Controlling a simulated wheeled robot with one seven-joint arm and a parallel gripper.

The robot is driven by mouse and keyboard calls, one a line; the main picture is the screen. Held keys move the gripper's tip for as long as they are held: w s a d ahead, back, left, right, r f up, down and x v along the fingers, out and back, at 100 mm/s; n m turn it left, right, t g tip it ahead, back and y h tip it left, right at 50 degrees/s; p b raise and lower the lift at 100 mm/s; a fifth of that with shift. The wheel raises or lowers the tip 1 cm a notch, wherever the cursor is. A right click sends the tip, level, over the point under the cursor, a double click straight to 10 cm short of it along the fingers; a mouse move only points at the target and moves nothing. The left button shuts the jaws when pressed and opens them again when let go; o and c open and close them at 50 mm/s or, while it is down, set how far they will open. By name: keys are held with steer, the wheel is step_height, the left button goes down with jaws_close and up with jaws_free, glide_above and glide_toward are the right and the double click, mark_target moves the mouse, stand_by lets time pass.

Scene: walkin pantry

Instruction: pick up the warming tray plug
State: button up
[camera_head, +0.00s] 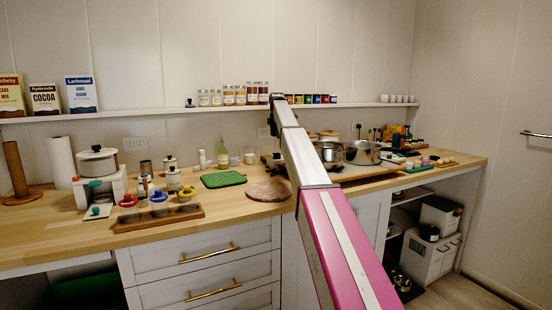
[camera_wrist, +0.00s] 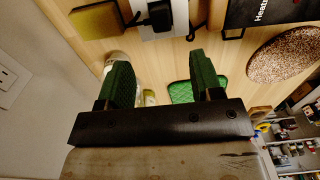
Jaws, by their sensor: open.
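In the wrist view, a black block that looks like the plug (camera_wrist: 158,14) sits on a pale strip at the top edge, partly cut off by the frame; I cannot tell for sure that it is the warming tray's plug. A black panel lettered "Heat" (camera_wrist: 262,10), perhaps part of the warming tray, lies to its right. My gripper (camera_wrist: 161,72) is open and empty, its two green-padded fingers apart over the counter, below the plug in the picture. In the head view my arm hides much of this part of the counter, and I cannot make out the plug.
A wall outlet (camera_wrist: 5,76) is at the left in the wrist view. A yellowish block (camera_wrist: 97,20) and a round speckled board (camera_wrist: 287,54) flank the plug area. In the head view, a green mat (camera_head: 223,179), pots (camera_head: 362,152) and a shelf of jars (camera_head: 240,96) stand near my arm.

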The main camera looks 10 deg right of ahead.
mark_target(277, 154)
step_height(277, 154, down, 10)
steer(key=shift+f, duration=0.25)
steer(key=c, duration=1)
